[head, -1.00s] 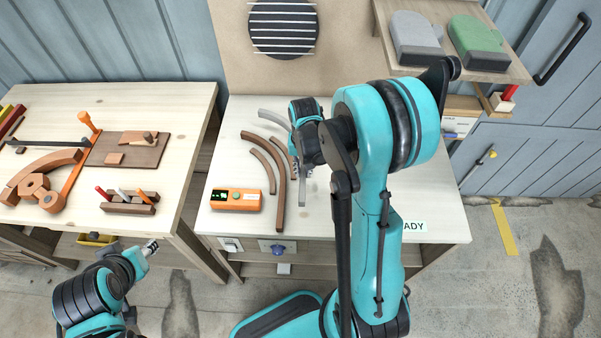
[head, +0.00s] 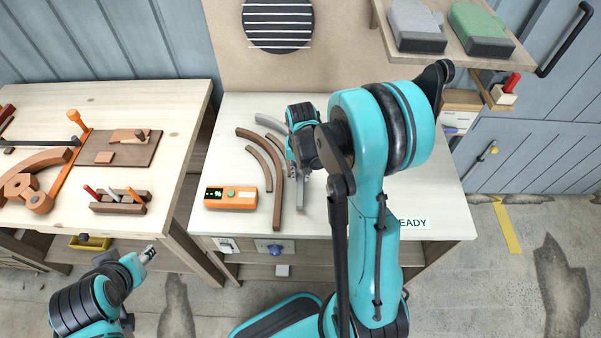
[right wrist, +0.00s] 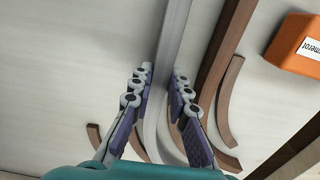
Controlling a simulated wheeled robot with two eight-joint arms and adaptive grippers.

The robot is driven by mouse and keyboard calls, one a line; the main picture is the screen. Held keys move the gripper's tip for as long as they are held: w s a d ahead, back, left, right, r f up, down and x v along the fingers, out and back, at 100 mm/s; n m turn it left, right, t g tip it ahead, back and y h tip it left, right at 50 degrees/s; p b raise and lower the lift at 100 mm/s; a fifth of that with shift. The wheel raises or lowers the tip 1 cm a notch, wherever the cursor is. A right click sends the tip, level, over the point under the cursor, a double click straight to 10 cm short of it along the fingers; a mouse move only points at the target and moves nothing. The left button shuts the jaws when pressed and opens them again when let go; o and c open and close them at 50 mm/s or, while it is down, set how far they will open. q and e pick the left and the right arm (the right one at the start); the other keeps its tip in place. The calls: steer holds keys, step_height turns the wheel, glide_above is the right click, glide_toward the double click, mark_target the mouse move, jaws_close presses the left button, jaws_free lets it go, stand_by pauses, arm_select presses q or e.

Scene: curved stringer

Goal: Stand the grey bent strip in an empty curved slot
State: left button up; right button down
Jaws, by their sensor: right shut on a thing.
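The grey bent strip (head: 300,200) lies on the right-hand table, with its curved far end (head: 269,121) beyond my right arm. My right gripper (head: 305,178) points down over it and is shut on it. In the right wrist view the grey strip (right wrist: 174,40) runs between the two finger pads (right wrist: 162,72). My arm hides the strip's middle in the head view. A long brown curved strip (head: 278,175) and a shorter brown one (head: 262,163) lie just left of it. My left gripper (head: 148,254) hangs low at the left, away from both tables; its jaws are too small to judge. I cannot make out an empty curved slot.
An orange device (head: 230,198) sits left of the brown strips. The left table (head: 180,110) holds wooden parts and an orange clamp. A shelf (head: 440,62) with grey and green blocks overhangs at the upper right.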

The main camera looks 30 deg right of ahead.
steer(key=shift+f, duration=0.5)
steer(key=shift+f+b, duration=0.15)
steer(key=shift+b, duration=0.25)
steer(key=c, duration=1.4)
jaws_free()
steer(key=shift+o, duration=0.2)
step_height(320, 180, up, 12)
steer(key=s+a+r+n+t, duration=0.4)
steer(key=s+a+n+t, duration=0.2)
steer(key=s+a, duration=0.4)
steer(key=shift+s+a+r+t, duration=0.2)
steer(key=shift+s+a+t, duration=0.1)
steer(key=shift+s+t, duration=0.3)
